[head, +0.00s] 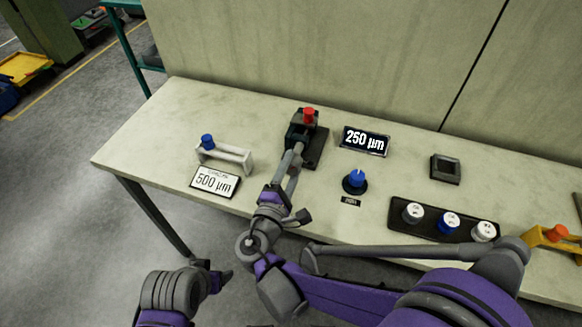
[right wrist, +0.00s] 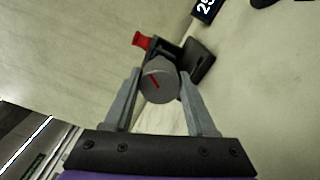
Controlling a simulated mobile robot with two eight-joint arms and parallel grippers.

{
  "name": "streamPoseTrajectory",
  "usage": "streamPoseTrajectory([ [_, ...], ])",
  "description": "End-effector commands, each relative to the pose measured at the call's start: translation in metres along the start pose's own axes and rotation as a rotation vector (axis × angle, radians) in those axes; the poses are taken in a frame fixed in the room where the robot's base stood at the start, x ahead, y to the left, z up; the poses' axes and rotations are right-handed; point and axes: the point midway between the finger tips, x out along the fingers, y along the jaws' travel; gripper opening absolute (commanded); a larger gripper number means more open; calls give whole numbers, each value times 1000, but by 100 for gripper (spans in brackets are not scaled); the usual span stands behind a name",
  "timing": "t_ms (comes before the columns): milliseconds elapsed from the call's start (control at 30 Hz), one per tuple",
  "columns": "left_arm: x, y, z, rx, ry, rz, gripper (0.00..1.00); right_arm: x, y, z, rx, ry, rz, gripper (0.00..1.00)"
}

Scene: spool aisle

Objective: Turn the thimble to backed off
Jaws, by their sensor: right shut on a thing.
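The thimble (right wrist: 160,84) is a grey round knob with a red line on its end face, in the right wrist view. It belongs to a dark device with a red part on top (head: 309,116), standing at the back of the bench. My right gripper (head: 292,158) is shut on the thimble, one finger on each side; the fingers hide most of it in the head view. A display (head: 365,140) right of the device reads 250 µm. A white card (head: 215,181) reads 500 µm. My left gripper (head: 220,277) is off the bench's front edge; its jaw opening is unclear.
A white bracket with a blue knob (head: 224,154) stands left. A blue knob on a black base (head: 355,182) is to the right. A black strip with several knobs (head: 443,220), a dark square box (head: 445,169) and a yellow holder (head: 552,240) are farther right. A wall stands behind.

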Motion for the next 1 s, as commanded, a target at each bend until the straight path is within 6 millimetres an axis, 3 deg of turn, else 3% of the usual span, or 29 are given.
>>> streamPoseTrajectory([
  [500,2,0,1,0,-1,0,70,1,2,0,-374,-2,3,1],
  [1000,2,0,1,0,-1,0,70,1,2,0,-462,-3,3,1],
])
